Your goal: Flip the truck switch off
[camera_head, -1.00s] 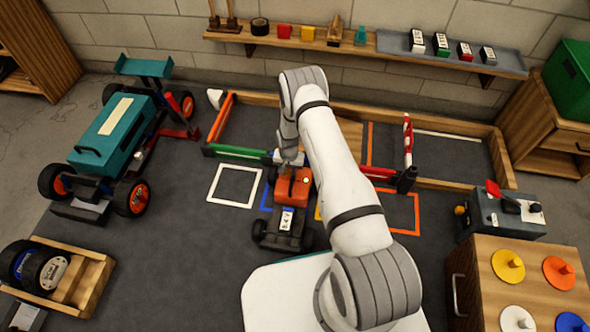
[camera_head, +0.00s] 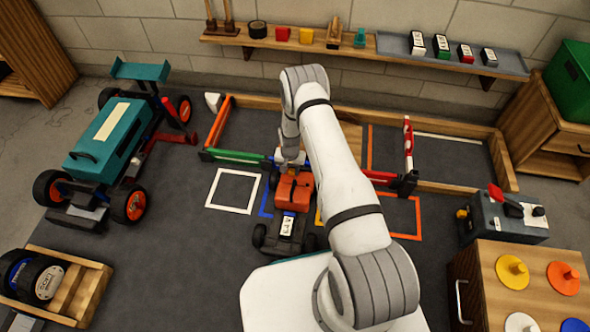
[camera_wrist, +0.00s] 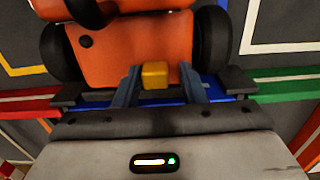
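The orange truck (camera_head: 293,193) with black wheels stands on the dark floor mat in front of the low wooden frame. It fills the top of the wrist view (camera_wrist: 135,45). A small yellow block (camera_wrist: 155,75), possibly the switch, shows at the truck's near edge in the wrist view. My gripper (camera_wrist: 161,70) has its two blue-grey fingers apart, one on each side of the yellow block. A gap shows on the right side; contact on the left is unclear. In the head view my gripper (camera_head: 290,160) is at the truck's far end, partly hidden by my arm.
A teal truck (camera_head: 115,135) stands at left, above a wooden tray (camera_head: 85,290) of wheels. A red-and-white post (camera_head: 408,145) and coloured floor outlines lie right of my arm. A grey box with a red lever (camera_head: 500,220) and a wooden cabinet (camera_head: 490,255) are at right.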

